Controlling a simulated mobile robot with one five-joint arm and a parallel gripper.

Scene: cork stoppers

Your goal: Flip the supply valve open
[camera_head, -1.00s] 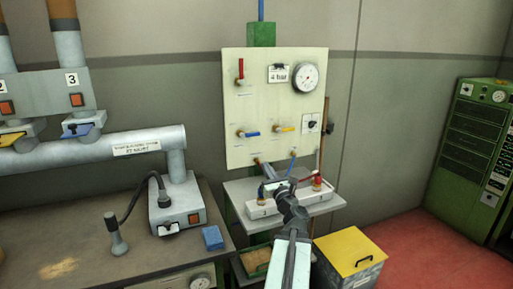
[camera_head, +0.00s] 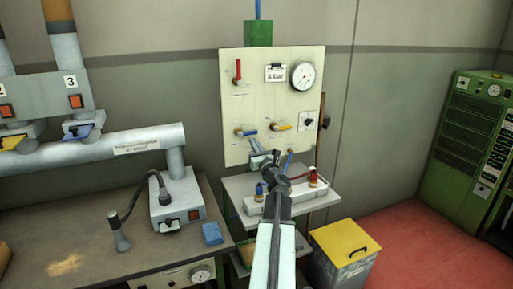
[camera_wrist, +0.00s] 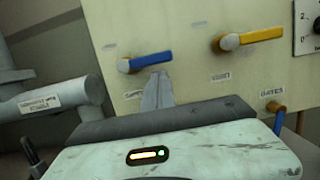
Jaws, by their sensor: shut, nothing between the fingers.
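The pale valve panel (camera_head: 262,98) stands against the wall. It carries a red lever (camera_head: 239,70) pointing up at the top left, a blue lever (camera_head: 250,133) and a yellow lever (camera_head: 281,127) lower down, both lying sideways to the right. The blue lever (camera_wrist: 151,60) and yellow lever (camera_wrist: 258,36) show closer in the wrist view. I cannot read which label says supply. My gripper (camera_head: 263,156) is shut and empty, just below the blue lever in the picture. In the wrist view its fingertips (camera_wrist: 157,88) point up at that lever; I cannot tell whether they touch.
A round gauge (camera_head: 303,75) and a small dial (camera_head: 308,121) sit on the panel's right side. A white tray (camera_head: 320,197) with small bottles stands on the shelf below. A workbench (camera_head: 80,235) is at left, a yellow-lidded bin (camera_head: 343,243) at lower right.

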